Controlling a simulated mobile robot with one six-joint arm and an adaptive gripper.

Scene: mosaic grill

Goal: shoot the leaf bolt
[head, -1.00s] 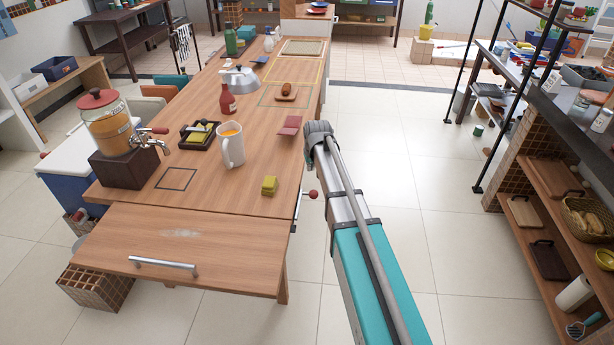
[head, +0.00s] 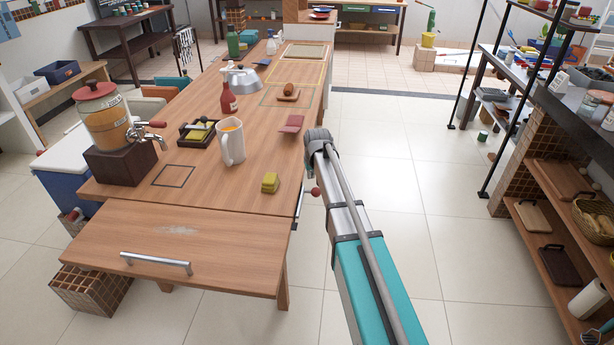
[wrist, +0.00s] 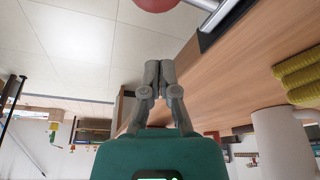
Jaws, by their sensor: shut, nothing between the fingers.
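The leaf (head: 180,245) is the wooden flap at the near end of the long table, level with the top, with a metal bar handle. The bolt's red ball knob (head: 315,191) sticks out from the table's right side near the leaf joint. In the wrist view the red knob (wrist: 152,4) is cut by the top edge, with its metal rod (wrist: 212,14) beside the dark table edge. My gripper (wrist: 152,66) is shut and empty, beside the table edge and apart from the knob. In the head view my arm hides the fingers.
A drink dispenser (head: 106,125) stands at the left. Floor is clear to the right, up to a shelf unit (head: 560,220).

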